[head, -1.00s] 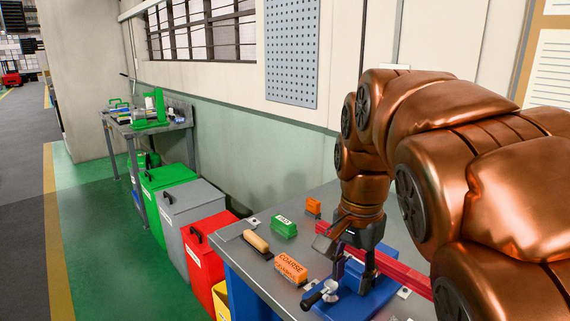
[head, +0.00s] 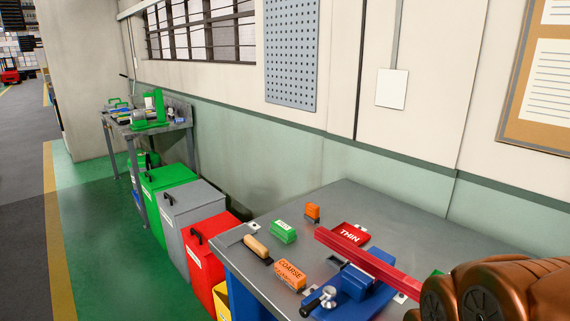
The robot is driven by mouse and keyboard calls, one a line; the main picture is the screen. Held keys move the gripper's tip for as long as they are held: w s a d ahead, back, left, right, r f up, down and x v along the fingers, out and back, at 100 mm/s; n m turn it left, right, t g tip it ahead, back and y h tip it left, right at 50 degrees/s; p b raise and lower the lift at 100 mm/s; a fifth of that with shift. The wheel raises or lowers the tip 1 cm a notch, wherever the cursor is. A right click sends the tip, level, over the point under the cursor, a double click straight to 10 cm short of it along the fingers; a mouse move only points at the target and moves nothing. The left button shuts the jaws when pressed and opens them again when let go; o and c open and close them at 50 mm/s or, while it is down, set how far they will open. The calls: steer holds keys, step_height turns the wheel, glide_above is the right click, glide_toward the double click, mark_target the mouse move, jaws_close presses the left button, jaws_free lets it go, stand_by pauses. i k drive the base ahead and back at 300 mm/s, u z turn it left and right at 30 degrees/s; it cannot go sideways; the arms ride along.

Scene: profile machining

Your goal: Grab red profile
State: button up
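The red profile (head: 365,256) is a long red bar lying diagonally across the blue clamp fixture (head: 352,283) on the grey workbench. Its left end sticks out past the fixture towards the middle of the bench. Its right end runs towards the lower right, close to my copper-coloured arm in the picture. My gripper is out of view; only part of my arm shows in the lower right corner.
On the bench (head: 400,220) are a red THIN block (head: 349,234), an orange COARSE block (head: 290,274), a green block (head: 283,232), a small orange block (head: 312,211) and a wooden-handled tool (head: 256,246). Bins stand left of it. The bench's back right is clear.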

mark_target(411, 286)
steer(key=k, duration=1.3)
steer(key=u, duration=0.6)
steer(key=i, duration=0.65)
steer(key=u, duration=0.7)
steer(key=i, duration=0.8)
steer(key=z, duration=0.7)
steer(key=i, duration=0.55)
steer(key=z, duration=0.4)
